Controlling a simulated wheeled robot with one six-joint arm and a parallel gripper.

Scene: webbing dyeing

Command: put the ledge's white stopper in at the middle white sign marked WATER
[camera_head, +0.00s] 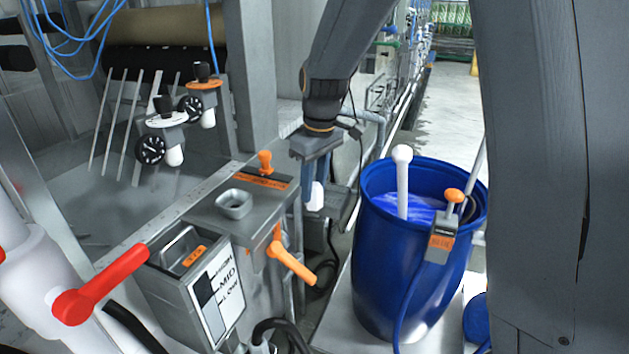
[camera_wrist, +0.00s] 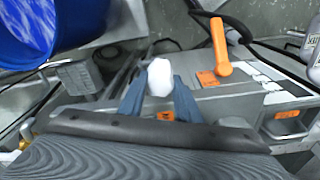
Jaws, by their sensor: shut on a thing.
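My gripper (camera_head: 316,180) points down between the grey tank and the blue drum. Its blue fingers (camera_wrist: 158,92) are shut on a white stopper (camera_wrist: 160,78), which shows between the tips in the wrist view. In the head view the white stopper (camera_head: 315,197) hangs below the fingers, beside a small grey ledge (camera_head: 340,203). I cannot tell whether the stopper still touches anything below. I cannot make out a white sign reading WATER in either view.
The grey tank (camera_head: 205,215) carries an orange stopper (camera_head: 265,160), an orange lever (camera_head: 290,262) and a white HIGH/MID/LOW plate (camera_head: 217,300). The blue drum (camera_head: 375,290) holds blue liquid and a white rod (camera_head: 402,180). A red-handled valve (camera_head: 100,290) is at left.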

